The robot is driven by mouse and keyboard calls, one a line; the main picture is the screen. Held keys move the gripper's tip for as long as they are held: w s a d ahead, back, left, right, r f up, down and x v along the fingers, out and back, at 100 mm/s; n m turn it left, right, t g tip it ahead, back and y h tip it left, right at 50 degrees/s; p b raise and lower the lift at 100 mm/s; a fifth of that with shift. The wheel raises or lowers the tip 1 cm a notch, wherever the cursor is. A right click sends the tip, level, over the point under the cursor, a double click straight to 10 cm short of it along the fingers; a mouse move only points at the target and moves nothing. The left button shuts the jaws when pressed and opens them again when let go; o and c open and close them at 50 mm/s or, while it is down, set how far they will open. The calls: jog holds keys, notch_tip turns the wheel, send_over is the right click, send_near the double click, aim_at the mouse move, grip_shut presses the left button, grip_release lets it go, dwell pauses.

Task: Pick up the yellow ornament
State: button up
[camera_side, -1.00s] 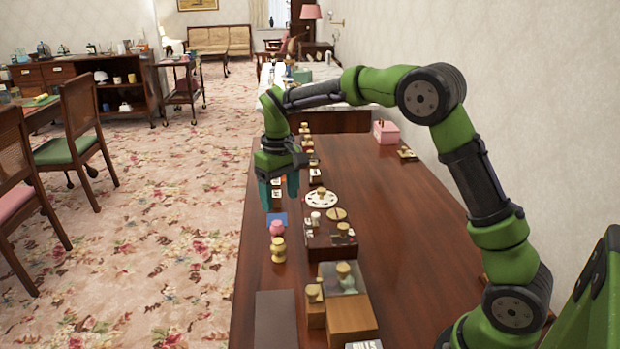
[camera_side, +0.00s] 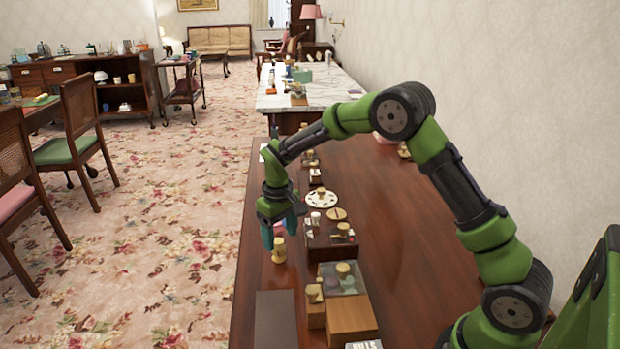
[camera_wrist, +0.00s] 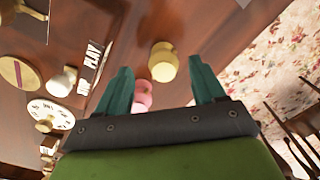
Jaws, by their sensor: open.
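The yellow ornament (camera_side: 279,251) is a small rounded piece standing upright near the left edge of the wooden table. My gripper (camera_side: 281,232) is open and points down, just above and behind it in the side view. In the wrist view the yellow ornament (camera_wrist: 163,62) lies ahead of the gap between my open teal fingers (camera_wrist: 160,90), with nothing held. A pink ornament (camera_wrist: 142,96) sits between the fingers in that view, beside the yellow one. In the side view the pink ornament is mostly hidden by my fingers.
A dark box with small pieces (camera_side: 328,245) and a white dial (camera_side: 321,198) stand just right of my gripper. The table's right side is clear.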

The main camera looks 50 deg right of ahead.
aim_at(279, 241)
jog(key=f, duration=0.4)
jog(key=shift+w+a, duration=0.15)
jog(key=shift+a, duration=0.05)
jog(key=c, duration=1.1)
jog(key=shift+c, duration=0.2)
